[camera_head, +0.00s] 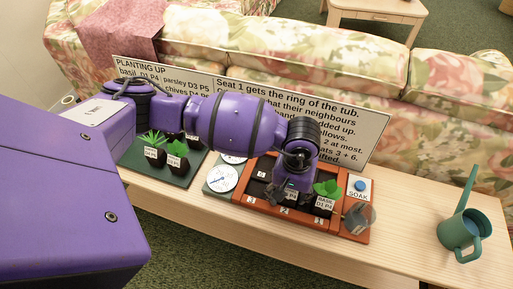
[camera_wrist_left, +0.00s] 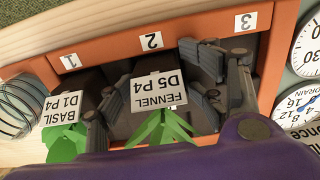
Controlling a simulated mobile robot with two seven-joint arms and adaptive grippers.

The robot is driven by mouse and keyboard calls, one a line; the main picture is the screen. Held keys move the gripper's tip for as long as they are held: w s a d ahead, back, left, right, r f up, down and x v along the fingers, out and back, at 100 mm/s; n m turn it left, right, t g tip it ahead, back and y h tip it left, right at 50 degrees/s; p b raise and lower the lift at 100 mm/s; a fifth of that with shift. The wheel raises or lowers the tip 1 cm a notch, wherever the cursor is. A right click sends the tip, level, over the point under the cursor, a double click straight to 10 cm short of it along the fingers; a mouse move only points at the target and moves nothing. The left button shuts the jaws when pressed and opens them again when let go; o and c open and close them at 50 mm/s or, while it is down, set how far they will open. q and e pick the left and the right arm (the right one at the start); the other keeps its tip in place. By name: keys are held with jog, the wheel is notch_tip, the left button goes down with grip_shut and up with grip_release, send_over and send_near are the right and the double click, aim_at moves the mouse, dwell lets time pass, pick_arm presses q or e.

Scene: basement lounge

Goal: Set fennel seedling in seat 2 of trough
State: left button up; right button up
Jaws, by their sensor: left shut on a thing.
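The orange trough (camera_head: 243,201) stands on the pale bench with numbered seats; it also shows in the left wrist view (camera_wrist_left: 108,50). My left gripper (camera_head: 291,192) reaches down into it. In the left wrist view, my left gripper (camera_wrist_left: 158,104) has a finger on each side of the fennel seedling (camera_wrist_left: 158,92), labelled D5 P4, and is shut on it. The fennel is at seat 2, beside the number 2 tag (camera_wrist_left: 151,41); whether its base touches the floor is hidden. The basil seedling (camera_head: 325,197) sits at seat 1, close beside; it also shows in the left wrist view (camera_wrist_left: 62,112).
A dark green tray (camera_head: 180,178) with several seedlings stands left of the trough. A white dial (camera_head: 222,179) lies between them. A blue SOAK button (camera_head: 360,185), a grey coil (camera_head: 359,217) and a green watering can (camera_head: 460,234) are to the right. A text sign (camera_head: 345,125) stands behind.

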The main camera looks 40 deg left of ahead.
aim_at(290, 192)
pick_arm(q)
jog(key=shift+r, duration=0.25)
notch_tip(290, 192, up, 13)
jog(key=p, duration=0.2)
jog(key=shift+f, duration=0.15)
